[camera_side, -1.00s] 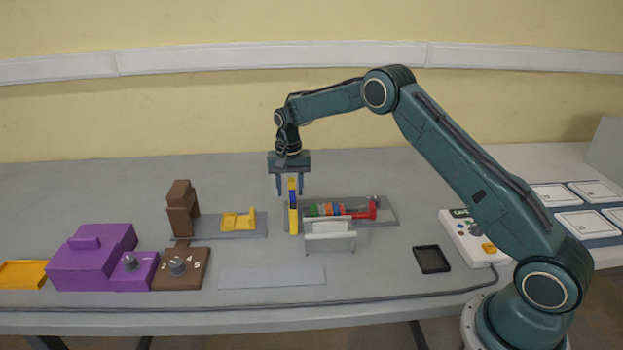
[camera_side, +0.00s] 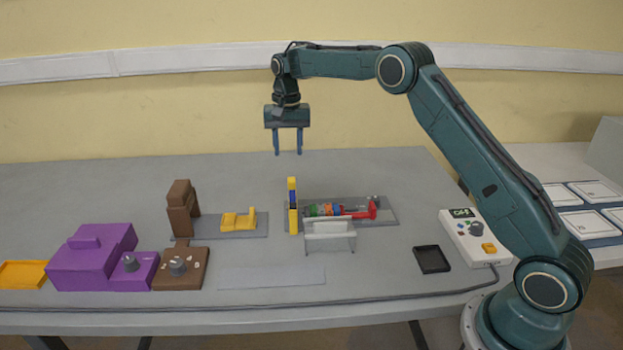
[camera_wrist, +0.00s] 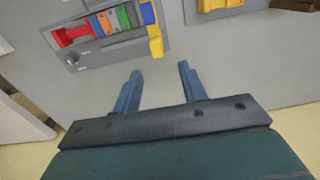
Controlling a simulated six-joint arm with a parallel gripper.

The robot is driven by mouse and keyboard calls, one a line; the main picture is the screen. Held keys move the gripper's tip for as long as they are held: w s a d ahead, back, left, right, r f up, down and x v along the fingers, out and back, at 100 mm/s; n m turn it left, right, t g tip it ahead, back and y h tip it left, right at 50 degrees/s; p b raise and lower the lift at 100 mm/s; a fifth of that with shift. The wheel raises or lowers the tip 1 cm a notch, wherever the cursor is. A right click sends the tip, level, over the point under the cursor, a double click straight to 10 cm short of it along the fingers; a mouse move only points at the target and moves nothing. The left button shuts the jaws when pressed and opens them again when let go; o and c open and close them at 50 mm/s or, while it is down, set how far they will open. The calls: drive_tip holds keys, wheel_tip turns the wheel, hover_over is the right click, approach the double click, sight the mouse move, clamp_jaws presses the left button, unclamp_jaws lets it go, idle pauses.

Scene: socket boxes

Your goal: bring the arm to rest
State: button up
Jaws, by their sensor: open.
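My gripper (camera_side: 287,153) is open and empty, its two blue fingers pointing down, high above the table in the side view. In the wrist view, my gripper (camera_wrist: 160,78) shows both fingers apart with only grey table between them. Below it in the side view stands an upright yellow and blue piece (camera_side: 292,206), at the left end of a grey board (camera_side: 386,211) with several coloured blocks and a red part (camera_side: 366,211). The yellow piece also shows in the wrist view (camera_wrist: 155,42). My arm reaches over from the right.
A white rack (camera_side: 330,236) stands in front of the board. A brown post (camera_side: 182,208) and a yellow part (camera_side: 238,221) are to the left, with a purple box (camera_side: 90,260) and brown dial box (camera_side: 180,268) in front. A black tray (camera_side: 432,260) and white control box (camera_side: 475,237) are right.

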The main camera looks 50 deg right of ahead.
drive_tip(key=shift+r, duration=0.6)
drive_tip(key=s+a+r+n+t, duration=0.1)
drive_tip(key=s+a+r+n, duration=0.15)
drive_tip(key=s+r, duration=0.6)
drive_tip(key=s+a+r+n+t, duration=0.2)
drive_tip(key=s+a+r, duration=0.1)
drive_tip(key=s+r, duration=0.5)
drive_tip(key=s+a+f+n+t, duration=0.1)
drive_tip(key=s+f+n, duration=0.1)
drive_tip(key=s, duration=1.1)
drive_tip(key=s+a+f+n+t, duration=0.1)
drive_tip(key=s+f, duration=0.3)
drive_tip(key=s, duration=0.8)
drive_tip(key=shift+s+a+f+n+t, duration=0.3)
drive_tip(key=shift+s+a+n, duration=0.05)
drive_tip(key=shift+a+n, duration=0.4)
